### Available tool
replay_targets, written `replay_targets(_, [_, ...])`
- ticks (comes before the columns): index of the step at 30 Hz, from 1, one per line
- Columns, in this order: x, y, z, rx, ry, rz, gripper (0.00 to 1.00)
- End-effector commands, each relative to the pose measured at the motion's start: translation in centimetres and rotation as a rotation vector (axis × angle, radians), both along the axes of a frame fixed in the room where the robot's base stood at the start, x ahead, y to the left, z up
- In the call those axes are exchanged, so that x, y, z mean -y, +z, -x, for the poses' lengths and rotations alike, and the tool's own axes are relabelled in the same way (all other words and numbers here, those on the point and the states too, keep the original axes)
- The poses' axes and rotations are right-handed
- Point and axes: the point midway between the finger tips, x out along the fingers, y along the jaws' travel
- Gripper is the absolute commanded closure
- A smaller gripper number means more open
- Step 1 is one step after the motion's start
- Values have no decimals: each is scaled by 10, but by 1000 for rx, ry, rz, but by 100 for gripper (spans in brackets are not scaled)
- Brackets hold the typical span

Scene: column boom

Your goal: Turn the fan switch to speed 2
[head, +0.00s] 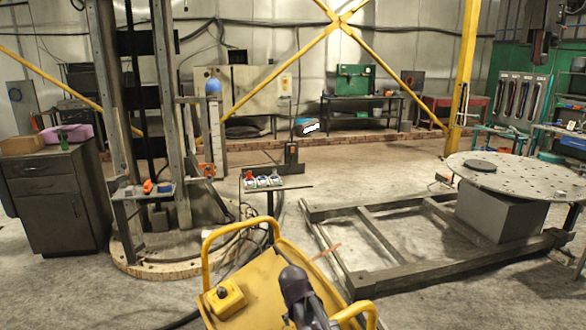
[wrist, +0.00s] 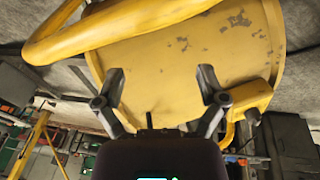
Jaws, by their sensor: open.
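A small control panel (head: 263,182) stands on a thin post left of the middle in the head view. It carries a red part and several small white and blue parts. The fan switch may be among them, but they are too small to tell which it is or how it is set. My gripper (wrist: 160,72) is open in the wrist view, with nothing between its two fingers. The panel cannot be made out in the wrist view. In the head view my dark arm is low in the middle, nearer the camera than the panel and apart from it.
A tall column (head: 168,90) stands behind left of the panel, on a round base. A low metal frame (head: 395,275) lies to the right, with a round perforated table (head: 530,178) beyond. A grey cabinet (head: 60,205) is at far left. Cables lie on the floor near the post.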

Motion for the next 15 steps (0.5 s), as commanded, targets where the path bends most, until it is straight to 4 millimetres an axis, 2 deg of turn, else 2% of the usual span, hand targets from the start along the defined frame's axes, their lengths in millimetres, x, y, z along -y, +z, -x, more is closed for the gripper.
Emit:
replay_targets(1, [19,-1,10,-11,-26,-9,9])
replay_targets(6, [66,-2,35,-50,-98,-45,9])
replay_targets(9, [90,-3,50,-71,-138,-68,9])
replay_targets(15, [123,-4,74,-101,-197,-102,9])
